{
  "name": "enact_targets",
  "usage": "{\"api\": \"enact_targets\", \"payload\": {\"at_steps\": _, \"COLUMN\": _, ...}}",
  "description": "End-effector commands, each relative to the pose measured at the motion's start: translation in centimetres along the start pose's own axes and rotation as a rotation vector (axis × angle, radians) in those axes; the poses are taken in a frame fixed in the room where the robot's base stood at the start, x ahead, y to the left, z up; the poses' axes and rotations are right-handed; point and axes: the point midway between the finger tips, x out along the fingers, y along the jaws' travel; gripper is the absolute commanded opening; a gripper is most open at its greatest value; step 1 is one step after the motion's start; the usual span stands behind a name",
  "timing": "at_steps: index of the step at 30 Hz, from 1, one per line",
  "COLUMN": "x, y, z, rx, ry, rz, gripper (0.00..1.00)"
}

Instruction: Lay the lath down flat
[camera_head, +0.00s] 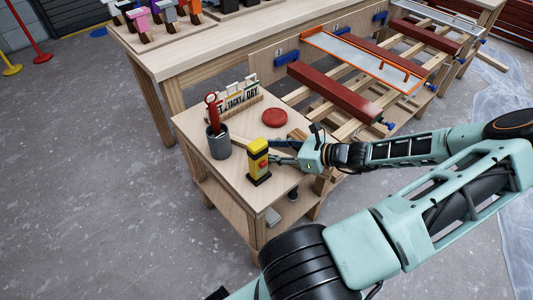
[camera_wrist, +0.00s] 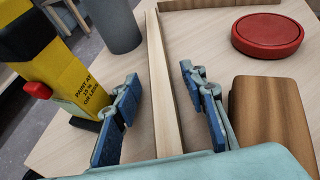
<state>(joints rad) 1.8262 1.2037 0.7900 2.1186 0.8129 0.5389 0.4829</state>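The lath (camera_wrist: 163,80) is a long, thin strip of pale wood on the small table (camera_head: 190,120). In the wrist view it runs away from me between my fingers, showing a light face and a narrower, darker one; I cannot tell for sure whether it stands on edge. In the head view it is a pale strip (camera_head: 243,142) partly hidden by the yellow device. My gripper (camera_wrist: 158,95) is open, its blue-padded fingers on either side of the lath with gaps to both. In the head view my gripper (camera_head: 280,152) is low over the table.
A yellow device (camera_head: 258,158) stands close to the left finger. A grey cup (camera_head: 217,146) with a red tool, a WET/TACKY/DRY sign rack (camera_head: 235,100) and a red disc (camera_head: 274,118) stand around. A brown wooden block (camera_wrist: 270,120) lies right. Behind are racks with red battens (camera_head: 332,92).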

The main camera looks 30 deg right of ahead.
Motion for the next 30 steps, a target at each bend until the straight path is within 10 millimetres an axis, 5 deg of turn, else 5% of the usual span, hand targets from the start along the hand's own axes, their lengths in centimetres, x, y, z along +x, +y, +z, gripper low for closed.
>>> {"api": "enact_targets", "payload": {"at_steps": 8, "x": 0.26, "y": -0.01, "z": 0.02, "rx": 0.0, "ry": 0.001, "rz": -0.001, "gripper": 0.38}}
{"api": "enact_targets", "payload": {"at_steps": 18, "x": 0.24, "y": -0.02, "z": 0.02, "rx": 0.0, "ry": 0.001, "rz": -0.001, "gripper": 0.01}}
{"api": "enact_targets", "payload": {"at_steps": 30, "x": 0.11, "y": -0.02, "z": 0.36, "rx": 0.0, "ry": 0.0, "rz": 0.0, "gripper": 0.0}}
